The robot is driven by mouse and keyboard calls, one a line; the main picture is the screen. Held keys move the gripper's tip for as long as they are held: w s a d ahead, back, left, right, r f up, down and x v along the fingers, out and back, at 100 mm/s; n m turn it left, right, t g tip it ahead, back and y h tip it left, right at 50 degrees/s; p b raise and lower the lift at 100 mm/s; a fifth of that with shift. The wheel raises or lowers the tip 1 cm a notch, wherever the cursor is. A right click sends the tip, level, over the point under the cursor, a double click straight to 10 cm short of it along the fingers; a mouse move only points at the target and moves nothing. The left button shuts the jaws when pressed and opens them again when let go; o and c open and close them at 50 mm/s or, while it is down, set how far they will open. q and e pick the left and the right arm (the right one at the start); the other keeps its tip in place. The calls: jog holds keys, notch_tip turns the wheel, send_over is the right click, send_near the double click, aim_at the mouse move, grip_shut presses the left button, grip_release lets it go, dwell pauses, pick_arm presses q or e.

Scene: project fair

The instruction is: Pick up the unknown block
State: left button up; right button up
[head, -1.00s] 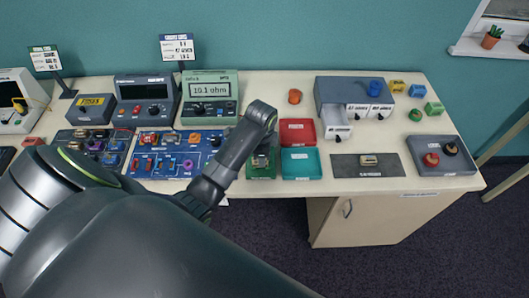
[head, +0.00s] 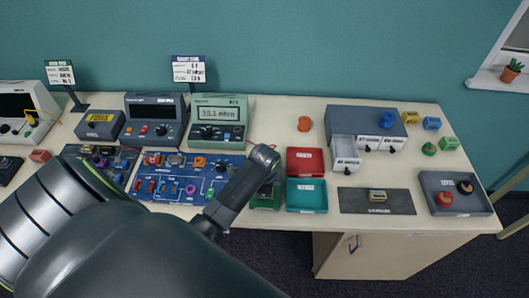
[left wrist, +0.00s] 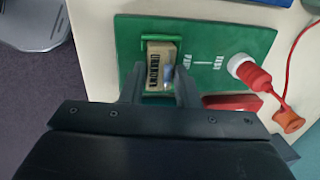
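The unknown block (left wrist: 155,68) is a small tan block with a dark UNKNOWN label in the left wrist view. It sits at a green bracket on the green test board (left wrist: 215,50). My left gripper (left wrist: 160,82) has one finger on each side of the block, with a slight gap visible at the left finger. In the head view, my left gripper (head: 268,190) points down over the green board (head: 262,203), and the arm hides the block there. My right gripper is not in view.
A red tray (head: 305,155) and a teal tray (head: 307,207) lie just right of the gripper. A blue circuit board (head: 185,185) lies to the left.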

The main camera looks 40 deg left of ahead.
pick_arm(q)
jog(key=shift+f, duration=0.15)
jog(key=shift+c, duration=1.7)
jog(key=shift+w+r, duration=0.1)
jog(key=shift+r, duration=0.3)
notch_tip(320, 180, up, 8)
jog(key=b, duration=0.2)
jog(key=shift+r, duration=0.65)
jog(key=shift+c, duration=0.2)
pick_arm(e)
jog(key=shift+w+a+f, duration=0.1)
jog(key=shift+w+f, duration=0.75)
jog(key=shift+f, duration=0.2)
